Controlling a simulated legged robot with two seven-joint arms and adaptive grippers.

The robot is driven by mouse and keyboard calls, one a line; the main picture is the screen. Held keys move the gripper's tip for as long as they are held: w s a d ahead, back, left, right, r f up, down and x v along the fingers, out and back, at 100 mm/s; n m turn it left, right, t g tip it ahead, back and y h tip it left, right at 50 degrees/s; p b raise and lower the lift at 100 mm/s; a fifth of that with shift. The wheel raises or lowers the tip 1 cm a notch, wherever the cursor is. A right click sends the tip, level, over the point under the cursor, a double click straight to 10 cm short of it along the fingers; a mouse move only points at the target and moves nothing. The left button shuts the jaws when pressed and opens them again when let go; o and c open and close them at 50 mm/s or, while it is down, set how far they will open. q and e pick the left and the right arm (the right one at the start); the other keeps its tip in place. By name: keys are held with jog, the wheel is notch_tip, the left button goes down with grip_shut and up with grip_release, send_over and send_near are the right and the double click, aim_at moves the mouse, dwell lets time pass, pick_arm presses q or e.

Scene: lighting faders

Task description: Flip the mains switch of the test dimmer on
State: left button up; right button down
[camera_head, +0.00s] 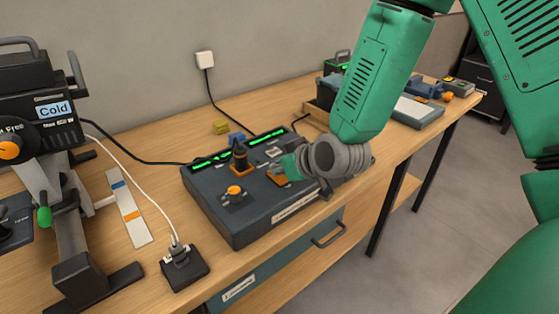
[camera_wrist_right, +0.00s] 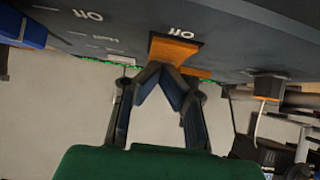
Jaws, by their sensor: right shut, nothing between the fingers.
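A dark grey console (camera_head: 215,212) with green light strips stands on the workbench. It carries an orange knob (camera_head: 234,190) and an upright black-and-orange lever (camera_head: 240,157). My right gripper (camera_head: 287,167) is over its right part, covering some of it. In the right wrist view the right gripper (camera_wrist_right: 158,68) is shut and empty, its tips close to an orange switch-like block (camera_wrist_right: 172,50) beside an upside-down "Off" label. I cannot tell whether they touch, or which control is the mains switch. My left gripper is not in view.
A machine with a "Cold" display (camera_head: 54,109) stands at the left. A blue-grey case (camera_head: 418,112) lies at the right.

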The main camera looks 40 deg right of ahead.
dwell(0.3)
jog(key=shift+f, duration=0.1)
dwell(0.3)
jog(key=shift+s+p, duration=0.4)
jog(key=shift+s, duration=0.35)
